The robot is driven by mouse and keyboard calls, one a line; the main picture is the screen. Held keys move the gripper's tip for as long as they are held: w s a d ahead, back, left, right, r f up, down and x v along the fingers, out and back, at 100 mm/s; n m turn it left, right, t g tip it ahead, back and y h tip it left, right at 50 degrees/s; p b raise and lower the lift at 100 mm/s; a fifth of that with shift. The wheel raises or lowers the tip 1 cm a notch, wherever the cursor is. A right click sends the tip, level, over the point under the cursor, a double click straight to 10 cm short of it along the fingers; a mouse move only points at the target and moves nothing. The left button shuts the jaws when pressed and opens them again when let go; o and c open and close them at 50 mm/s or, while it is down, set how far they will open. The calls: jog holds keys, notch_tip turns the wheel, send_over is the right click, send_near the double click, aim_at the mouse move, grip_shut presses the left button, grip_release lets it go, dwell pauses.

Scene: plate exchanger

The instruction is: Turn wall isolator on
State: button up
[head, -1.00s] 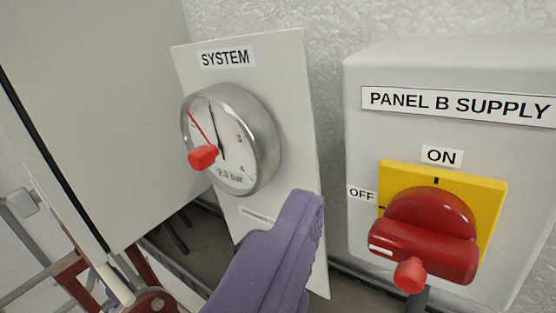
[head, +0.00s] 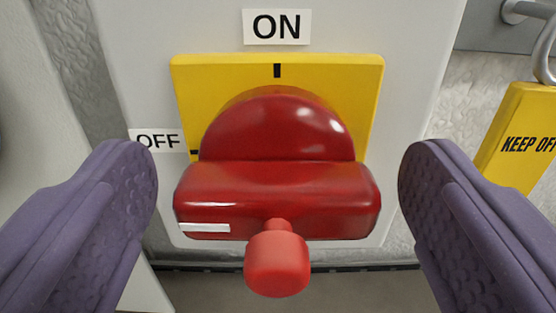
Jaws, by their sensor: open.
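The wall isolator's red rotary handle (head: 278,180) sits on a square yellow plate (head: 205,85) on a grey box. Its grip bar lies horizontal, with a white mark at its left end, on the side of the OFF label (head: 158,141). The ON label (head: 276,27) is above the plate, over a black tick. A red knob (head: 277,262) sticks out below the bar's middle toward me. My gripper (head: 278,190) is open, with one purple finger on each side of the bar. Gaps show between the fingers and the bar's ends.
A yellow "KEEP OFF" tag (head: 525,140) hangs from a grey hook at the right. The grey box face (head: 130,60) surrounds the plate. Textured wall shows at both sides, and a darker floor area lies below.

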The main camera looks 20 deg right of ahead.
jog(key=c, duration=1.1)
jog(key=shift+o, duration=0.2)
jog(key=shift+b, duration=0.35)
jog(key=m+b, duration=0.1)
jog(key=b, duration=0.1)
jog(key=m+b, duration=0.1)
jog(key=shift+f+m+b, duration=0.25)
jog(key=shift+m+b, duration=0.15)
jog(key=m+b, duration=0.5)
jog(key=b, duration=0.1)
jog(key=shift+s+d, duration=0.1)
jog(key=shift+d, duration=0.05)
jog(key=m+b, duration=0.5)
jog(key=shift+f+m, duration=0.1)
jog(key=shift+m, duration=0.3)
jog(key=shift+m+b, duration=1.8)
jog(key=shift+m, duration=0.4)
